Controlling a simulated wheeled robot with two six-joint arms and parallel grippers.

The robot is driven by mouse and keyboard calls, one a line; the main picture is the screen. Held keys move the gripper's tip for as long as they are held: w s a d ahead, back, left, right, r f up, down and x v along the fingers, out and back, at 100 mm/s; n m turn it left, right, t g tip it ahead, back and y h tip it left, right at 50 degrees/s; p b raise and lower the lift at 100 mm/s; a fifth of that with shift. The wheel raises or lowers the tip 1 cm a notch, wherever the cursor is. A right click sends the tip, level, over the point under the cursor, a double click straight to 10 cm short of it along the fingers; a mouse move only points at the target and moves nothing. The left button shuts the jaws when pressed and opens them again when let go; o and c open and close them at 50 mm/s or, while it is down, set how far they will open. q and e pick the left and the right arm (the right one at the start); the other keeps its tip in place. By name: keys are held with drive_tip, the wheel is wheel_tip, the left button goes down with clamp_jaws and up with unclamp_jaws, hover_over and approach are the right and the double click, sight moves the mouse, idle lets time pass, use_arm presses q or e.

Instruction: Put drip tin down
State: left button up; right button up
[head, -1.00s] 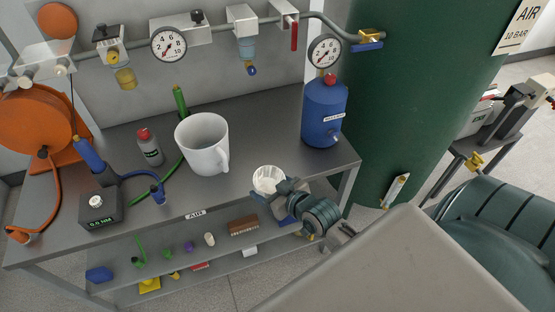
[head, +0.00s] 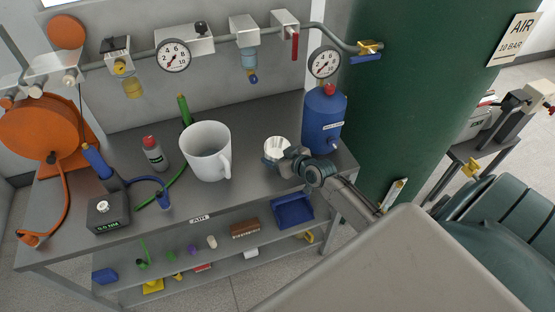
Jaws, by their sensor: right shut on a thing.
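The drip tin is a small, round, light-coloured open tin (head: 276,148). It is at the right part of the grey bench top (head: 250,172), between a white mug and a blue canister. My right gripper (head: 289,156) is shut on the tin's right side. The tin looks a little tilted, and I cannot tell whether its base touches the bench. The gripper hides part of its near right side. My left gripper is not in view.
The big white mug (head: 206,152) stands left of the tin. The blue canister (head: 322,118) stands right and behind. A red-capped bottle (head: 153,153) and a black torque box (head: 105,213) are farther left. A lower shelf holds a blue tray (head: 293,210).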

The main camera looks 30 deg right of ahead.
drive_tip(key=shift+s+f, duration=0.1)
drive_tip(key=shift+f, duration=1.2)
drive_tip(key=shift+f, duration=0.1)
drive_tip(key=shift+f, duration=0.15)
drive_tip(key=o, duration=1.7)
